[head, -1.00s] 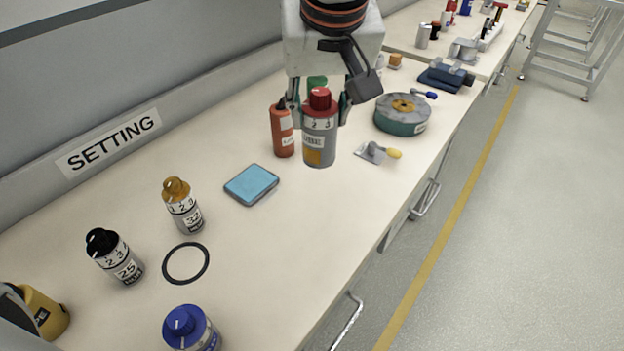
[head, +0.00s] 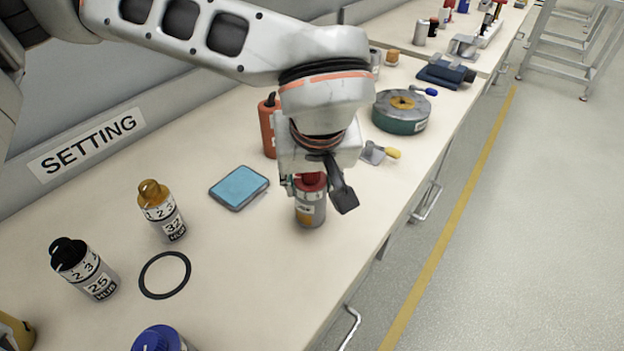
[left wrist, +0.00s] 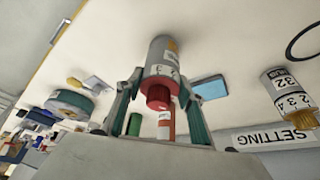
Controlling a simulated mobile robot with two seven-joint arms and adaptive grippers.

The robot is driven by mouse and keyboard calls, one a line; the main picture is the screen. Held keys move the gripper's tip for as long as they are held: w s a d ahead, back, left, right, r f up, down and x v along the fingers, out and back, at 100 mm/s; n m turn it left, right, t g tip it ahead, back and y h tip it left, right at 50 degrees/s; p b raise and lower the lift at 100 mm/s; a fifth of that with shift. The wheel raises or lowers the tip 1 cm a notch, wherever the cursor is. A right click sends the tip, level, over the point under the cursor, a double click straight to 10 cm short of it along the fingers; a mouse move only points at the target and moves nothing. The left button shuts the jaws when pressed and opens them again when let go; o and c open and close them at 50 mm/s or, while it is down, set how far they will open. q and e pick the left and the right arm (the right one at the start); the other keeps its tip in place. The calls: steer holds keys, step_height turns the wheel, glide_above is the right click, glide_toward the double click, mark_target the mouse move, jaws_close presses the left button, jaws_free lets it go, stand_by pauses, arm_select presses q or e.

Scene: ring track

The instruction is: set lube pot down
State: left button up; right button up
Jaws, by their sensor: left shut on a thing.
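The lube pot (head: 311,211) is a grey cylinder with a red cap and a white and orange label. My left gripper (head: 308,186) is shut on its upper part from above, partly hiding the cap in the head view. The pot is upright over the front half of the bench, right of the blue pad. Its base is at or very near the bench top; I cannot tell if it touches. In the left wrist view the pot (left wrist: 164,57) sits between both fingers (left wrist: 160,80). My right gripper is not in view.
On the bench (head: 250,270) are a blue pad (head: 239,187), a black ring (head: 141,279), a 32 pot (head: 162,211), a 25 pot (head: 84,269) and a blue-capped pot (head: 160,340). An orange bottle (head: 268,128), scraper (head: 373,153) and round reel (head: 402,111) stand behind. Bench around the lube pot is clear.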

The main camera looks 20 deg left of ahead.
arm_select(q)
steer(key=shift+r, duration=0.15)
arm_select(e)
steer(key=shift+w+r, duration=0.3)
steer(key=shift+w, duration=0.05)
arm_select(q)
steer(key=o, duration=1.2)
steer(key=shift+r, duration=0.35)
steer(key=p+v, duration=0.1)
steer(key=v, duration=0.4)
steer(key=p+v, duration=0.1)
steer(key=v, duration=0.5)
steer(key=shift+s+p, duration=0.3)
steer(key=shift+p, duration=0.1)
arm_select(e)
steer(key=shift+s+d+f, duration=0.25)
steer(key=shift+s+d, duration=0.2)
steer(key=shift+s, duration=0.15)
